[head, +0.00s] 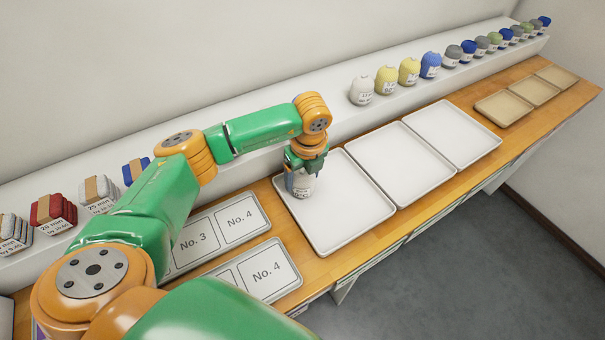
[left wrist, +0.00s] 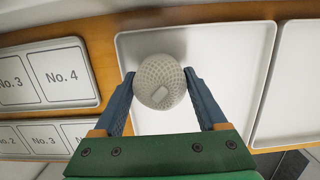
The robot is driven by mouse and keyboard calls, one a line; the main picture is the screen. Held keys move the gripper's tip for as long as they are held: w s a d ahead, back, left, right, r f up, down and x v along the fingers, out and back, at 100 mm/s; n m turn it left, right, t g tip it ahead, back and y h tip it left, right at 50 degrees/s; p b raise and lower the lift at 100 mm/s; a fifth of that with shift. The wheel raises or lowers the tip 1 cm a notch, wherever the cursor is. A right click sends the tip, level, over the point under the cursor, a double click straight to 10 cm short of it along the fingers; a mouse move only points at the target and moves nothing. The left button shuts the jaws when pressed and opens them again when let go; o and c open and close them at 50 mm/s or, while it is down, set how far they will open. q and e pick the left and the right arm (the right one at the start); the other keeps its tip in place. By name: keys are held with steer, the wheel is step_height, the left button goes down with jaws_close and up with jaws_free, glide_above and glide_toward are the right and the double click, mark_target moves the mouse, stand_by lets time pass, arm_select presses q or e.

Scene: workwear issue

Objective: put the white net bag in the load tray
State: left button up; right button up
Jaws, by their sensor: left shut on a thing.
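A white net bag (left wrist: 160,82), round with a mesh surface, is between the fingers of my left gripper (left wrist: 161,88) in the left wrist view. In the head view my left gripper (head: 301,183) points down and is shut on this bag (head: 304,188), partly hiding it. Both are over the left part of the nearest white tray (head: 341,236), which is otherwise empty. I cannot tell whether the bag touches the tray floor. My right gripper is not in view.
Two more empty white trays (head: 402,206) (head: 490,150) and small tan trays (head: 503,121) continue to the right. Number-labelled boards (head: 268,284) lie to the left. The back ledge holds another white bag (head: 361,91), coloured bags and folded stacks (head: 52,210).

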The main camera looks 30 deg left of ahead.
mark_target(304, 172)
arm_select(q)
steer(key=shift+f, duration=0.2)
steer(key=o, duration=1.3)
steer(key=shift+r, duration=0.4)
steer(key=r, duration=0.2)
steer(key=r+b, duration=0.1)
steer(key=r, duration=0.2)
steer(key=d+r, duration=0.1)
steer(key=r, duration=0.1)
steer(key=shift+s+d+r, duration=0.1)
steer(key=shift+s+r, duration=0.05)
steer(key=shift+s, duration=0.1)
steer(key=r, duration=0.4)
steer(key=shift+s+d+r, duration=0.15)
steer(key=shift+s+d, duration=0.1)
